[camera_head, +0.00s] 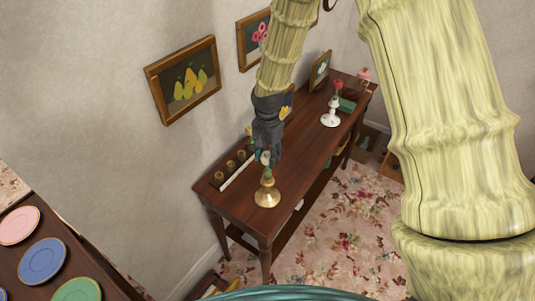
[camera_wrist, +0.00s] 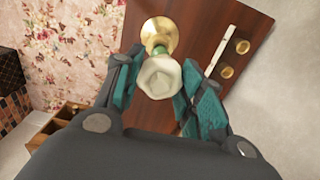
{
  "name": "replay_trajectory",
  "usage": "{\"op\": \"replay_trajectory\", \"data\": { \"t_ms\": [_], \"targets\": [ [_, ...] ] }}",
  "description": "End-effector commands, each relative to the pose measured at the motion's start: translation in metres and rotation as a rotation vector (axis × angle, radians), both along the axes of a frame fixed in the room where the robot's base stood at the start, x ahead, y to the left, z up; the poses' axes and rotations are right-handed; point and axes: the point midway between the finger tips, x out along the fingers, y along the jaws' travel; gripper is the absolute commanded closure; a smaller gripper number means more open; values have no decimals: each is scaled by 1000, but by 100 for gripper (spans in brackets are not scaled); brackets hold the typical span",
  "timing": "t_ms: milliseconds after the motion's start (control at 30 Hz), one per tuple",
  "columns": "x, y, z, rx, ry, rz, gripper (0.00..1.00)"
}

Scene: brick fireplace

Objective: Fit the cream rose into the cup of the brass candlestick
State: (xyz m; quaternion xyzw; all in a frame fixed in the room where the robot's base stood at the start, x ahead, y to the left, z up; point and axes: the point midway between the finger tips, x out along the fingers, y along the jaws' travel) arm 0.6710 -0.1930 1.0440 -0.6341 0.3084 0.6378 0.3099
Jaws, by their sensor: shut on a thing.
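The cream rose (camera_wrist: 158,77) is between the teal-padded fingers of my gripper (camera_wrist: 160,60), which is shut on it. In the head view the pale bloom (camera_head: 265,157) shows just below my gripper (camera_head: 267,150). Its green stem (camera_wrist: 160,50) points down toward the brass candlestick (camera_wrist: 160,28). In the head view the brass candlestick (camera_head: 267,197) stands upright on the dark wooden table, directly under the rose. The stem meets or overlaps the cup in both views; I cannot tell how far it is inside. The bloom hides part of the stem and cup.
A white candlestick (camera_head: 330,116) with a red rose stands farther back. Framed pictures hang on the wall behind. The table's front edge is close to the brass candlestick.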

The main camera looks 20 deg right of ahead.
Motion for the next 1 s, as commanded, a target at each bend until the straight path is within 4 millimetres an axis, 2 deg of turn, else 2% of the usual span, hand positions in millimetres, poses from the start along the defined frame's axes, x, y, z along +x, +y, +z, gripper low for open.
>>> {"op": "replay_trajectory", "data": {
  "t_ms": [700,733,833,1000],
  "targets": [
    [0,0,-14,0,0,-1,78],
    [0,0,-13,1,-1,-1,56],
    [0,0,-13,0,0,-1,37],
    [0,0,-13,0,0,0,36]
  ]
}}
